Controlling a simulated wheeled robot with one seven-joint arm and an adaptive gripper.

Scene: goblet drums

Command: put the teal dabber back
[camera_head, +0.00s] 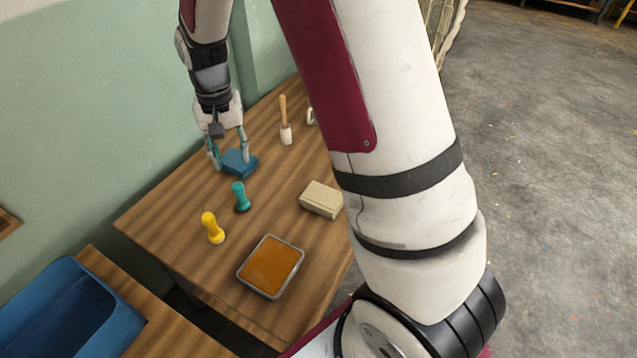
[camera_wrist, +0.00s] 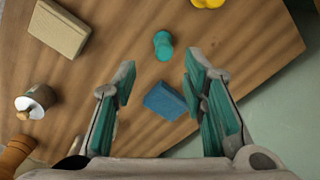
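My gripper (camera_head: 229,160) points down near the blue block (camera_head: 240,163), behind the dabber in the head view. In the wrist view my gripper (camera_wrist: 160,82) is open, its teal-padded fingers wide apart. The blue block (camera_wrist: 165,100) shows between the fingers, and I see no grip on it.
A metal tray with an orange-brown surface (camera_head: 271,266) lies at the table's front. A cream block (camera_head: 321,199) lies right of the teal dabber. A wooden-handled white tool (camera_head: 286,134) stands farther back. A blue bin (camera_head: 70,310) is at lower left. A green wall borders the table.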

